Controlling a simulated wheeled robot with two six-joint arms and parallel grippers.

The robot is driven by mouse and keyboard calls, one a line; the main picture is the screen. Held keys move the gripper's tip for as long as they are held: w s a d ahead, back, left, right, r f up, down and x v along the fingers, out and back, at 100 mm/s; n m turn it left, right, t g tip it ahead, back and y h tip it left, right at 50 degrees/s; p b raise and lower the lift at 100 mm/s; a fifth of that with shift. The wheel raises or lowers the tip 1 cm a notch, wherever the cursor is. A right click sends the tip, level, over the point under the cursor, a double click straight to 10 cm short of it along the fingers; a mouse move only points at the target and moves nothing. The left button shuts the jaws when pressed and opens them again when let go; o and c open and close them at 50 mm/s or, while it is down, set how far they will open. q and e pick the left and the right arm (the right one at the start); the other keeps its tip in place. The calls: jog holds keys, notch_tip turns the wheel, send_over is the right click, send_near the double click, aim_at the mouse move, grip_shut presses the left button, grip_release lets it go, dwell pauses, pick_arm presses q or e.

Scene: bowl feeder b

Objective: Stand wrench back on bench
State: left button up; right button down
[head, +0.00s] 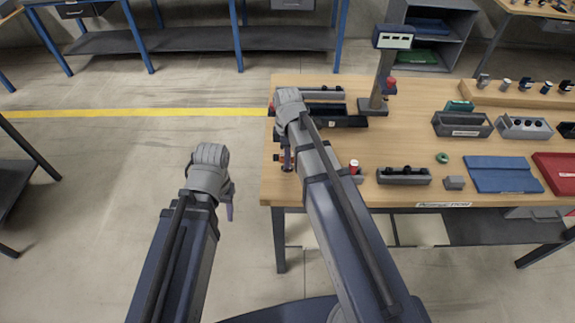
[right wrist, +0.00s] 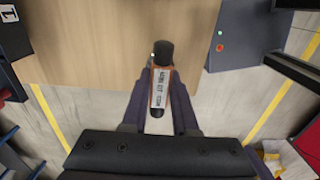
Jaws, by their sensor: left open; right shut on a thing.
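The wrench (right wrist: 159,86), a slim upright-looking piece with a black round end, orange edges and a pale printed label, is between the fingers of my right gripper (right wrist: 158,100) in the right wrist view. The gripper is shut on it, at the edge of the wooden bench (right wrist: 95,45). In the head view my right gripper (head: 287,158) is at the bench's left end, partly hidden by my arm; whether the wrench touches the bench cannot be told. My left gripper (head: 229,203) hangs open and empty over the floor, left of the bench.
A grey post with a display (head: 393,38) stands on the bench near the right arm. Grey bins (head: 462,124), a blue mat (head: 503,174), a red tray (head: 556,172) and a green ring (head: 442,158) lie further right. The floor left of the bench is clear.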

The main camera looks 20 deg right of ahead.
jog(key=shift+f+b, duration=0.95)
jog(key=shift+f, duration=0.45)
jog(key=shift+f, duration=0.15)
jog(key=c, duration=0.7)
grip_release()
notch_tip(320, 180, up, 12)
jog(key=p, duration=1.2)
jog(key=shift+r, duration=0.2)
jog(key=shift+s+a+m+h, duration=0.2)
jog(key=shift+s+a+m, duration=1.6)
jog(key=shift+s, duration=0.6)
jog(key=shift+s+a+m+h, duration=0.2)
jog(key=shift+s+a+m, duration=1.65)
jog(key=shift+s, duration=0.5)
jog(key=shift+s+a+m+h, duration=0.2)
jog(key=shift+s+a+m, duration=1.6)
jog(key=shift+s, duration=0.6)
jog(key=shift+d, duration=0.2)
